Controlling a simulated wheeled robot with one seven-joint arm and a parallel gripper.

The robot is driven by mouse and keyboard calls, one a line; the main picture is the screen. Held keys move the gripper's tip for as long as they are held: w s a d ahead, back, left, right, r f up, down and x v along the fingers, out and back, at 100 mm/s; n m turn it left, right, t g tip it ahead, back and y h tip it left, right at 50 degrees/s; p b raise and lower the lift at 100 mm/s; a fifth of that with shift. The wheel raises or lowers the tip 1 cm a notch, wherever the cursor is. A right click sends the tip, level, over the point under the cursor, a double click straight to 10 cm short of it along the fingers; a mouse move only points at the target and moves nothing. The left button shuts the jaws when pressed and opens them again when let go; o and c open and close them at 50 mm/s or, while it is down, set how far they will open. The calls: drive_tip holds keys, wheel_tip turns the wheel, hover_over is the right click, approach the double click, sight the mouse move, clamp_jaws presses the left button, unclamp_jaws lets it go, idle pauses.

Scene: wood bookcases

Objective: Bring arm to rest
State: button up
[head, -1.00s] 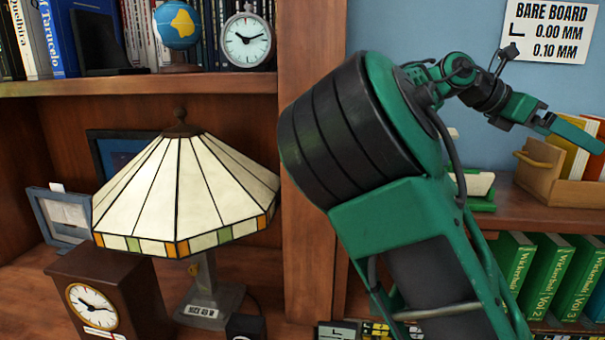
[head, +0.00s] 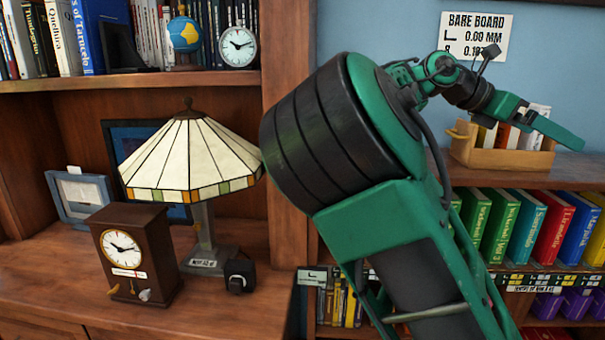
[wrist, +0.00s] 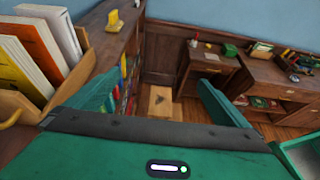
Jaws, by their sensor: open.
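My green arm rises from the bottom of the head view and bends over to the right at the top. My gripper (head: 562,132) is at its end, in front of and above the right bookcase, and points right and slightly down. In the wrist view the two green fingers of my gripper (wrist: 160,98) stand wide apart with nothing between them. The gripper is open and empty. The wooden file box (head: 500,157) is behind it in the head view, and it also shows at the left edge of the wrist view (wrist: 35,108).
A stained-glass lamp (head: 190,160), a brown clock (head: 137,255) and a blue picture frame (head: 83,195) stand on the left desk. An upright wood post (head: 290,100) divides the bookcases. Coloured books (head: 520,225) fill the right shelf. The wrist view shows open floor beyond.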

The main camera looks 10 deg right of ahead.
drive_tip(key=s+d+f+m+y, duration=0.2)
drive_tip(key=s+f+m+y, duration=0.1)
drive_tip(key=f, duration=0.6)
drive_tip(key=s+d+f+m+y, duration=0.2)
drive_tip(key=s+f+m+y, duration=0.1)
drive_tip(key=f, duration=0.6)
drive_tip(key=s+d+f+m+y, duration=0.1)
drive_tip(key=s+f+m+y, duration=0.15)
drive_tip(key=f, duration=0.55)
drive_tip(key=s+a+f+m+t+y, duration=0.1)
drive_tip(key=s+a+f+m+y, duration=0.1)
drive_tip(key=s+a+m, duration=0.4)
drive_tip(key=s+a+f+m+t+y, duration=0.2)
drive_tip(key=s+a+m, duration=0.5)
drive_tip(key=a, duration=0.6)
drive_tip(key=shift+s+f+y, duration=0.45)
drive_tip(key=shift+s+f, duration=0.05)
drive_tip(key=shift+s, duration=0.1)
